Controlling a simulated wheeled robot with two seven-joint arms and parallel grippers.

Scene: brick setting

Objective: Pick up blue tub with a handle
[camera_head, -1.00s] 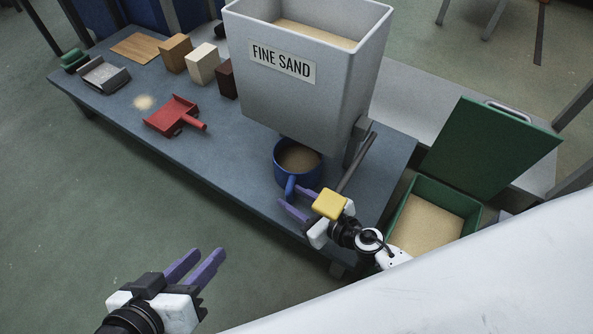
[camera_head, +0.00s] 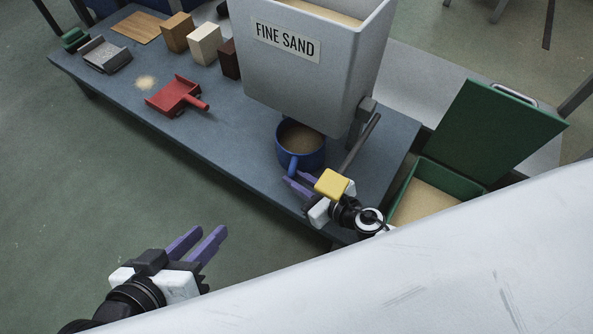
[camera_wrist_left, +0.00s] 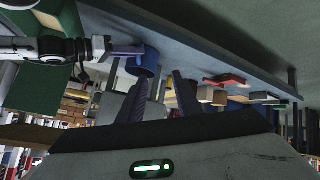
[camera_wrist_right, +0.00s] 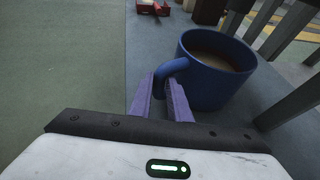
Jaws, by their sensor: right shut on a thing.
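The blue tub (camera_head: 315,155) holds brown sand and stands on the grey-blue table, below the hopper's front. Its handle (camera_head: 293,165) points toward my right gripper (camera_head: 295,185). The right wrist view shows the tub (camera_wrist_right: 208,85) upright, with its handle (camera_wrist_right: 172,68) between the purple fingers of my right gripper (camera_wrist_right: 172,95), which are shut on it. The tips are partly hidden behind the handle. My left gripper (camera_head: 205,238) is open and empty, off the table's front side. The tub also shows in the left wrist view (camera_wrist_left: 144,62).
A grey hopper (camera_head: 300,75) labelled FINE SAND stands over the tub, with a dark bar (camera_head: 360,143) beside it. A red scoop (camera_head: 174,96) and several blocks lie at left. A green lidded sand bin (camera_head: 450,178) is at right. The table's (camera_head: 230,140) middle is clear.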

